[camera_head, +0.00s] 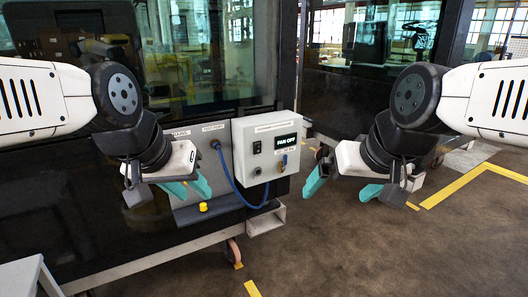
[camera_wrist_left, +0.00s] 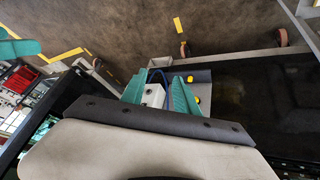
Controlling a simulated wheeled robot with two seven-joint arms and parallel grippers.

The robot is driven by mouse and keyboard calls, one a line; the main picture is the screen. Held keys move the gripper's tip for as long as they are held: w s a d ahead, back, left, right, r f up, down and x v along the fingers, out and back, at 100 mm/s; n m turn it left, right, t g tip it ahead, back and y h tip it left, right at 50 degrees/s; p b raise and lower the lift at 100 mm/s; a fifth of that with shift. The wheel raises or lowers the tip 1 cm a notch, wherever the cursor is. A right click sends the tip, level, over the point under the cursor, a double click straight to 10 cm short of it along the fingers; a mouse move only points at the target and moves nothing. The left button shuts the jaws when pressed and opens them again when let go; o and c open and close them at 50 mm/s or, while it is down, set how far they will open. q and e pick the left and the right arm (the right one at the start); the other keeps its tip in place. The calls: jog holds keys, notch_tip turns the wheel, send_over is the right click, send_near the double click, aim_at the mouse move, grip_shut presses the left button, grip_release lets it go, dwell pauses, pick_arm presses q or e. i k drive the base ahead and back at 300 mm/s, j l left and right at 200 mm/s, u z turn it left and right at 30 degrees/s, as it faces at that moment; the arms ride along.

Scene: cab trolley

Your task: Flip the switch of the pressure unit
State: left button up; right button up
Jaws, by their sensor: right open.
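The pressure unit (camera_head: 268,130) is a light grey box in the middle of the head view, with a display reading "FAN OFF" (camera_head: 286,141). A small black switch (camera_head: 257,147) is on its front left, above a round knob. My left gripper (camera_head: 189,188) is left of the box, apart from it, its teal fingers spread and empty. In the left wrist view the left gripper (camera_wrist_left: 159,82) has the white box (camera_wrist_left: 153,95) showing beyond and between its fingers; the switch cannot be made out there. My right gripper (camera_head: 342,186) is open and empty, right of the box.
A blue hose (camera_head: 232,180) loops from the grey back panel (camera_head: 219,165) to the box. A yellow knob (camera_head: 203,207) is on the ledge below my left gripper. A trolley wheel (camera_head: 233,252) stands on the floor. Floor between the box and my right gripper is clear.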

aim_at(257, 150)
jog(key=i+j+z, duration=0.55)
jog(key=z, duration=0.2)
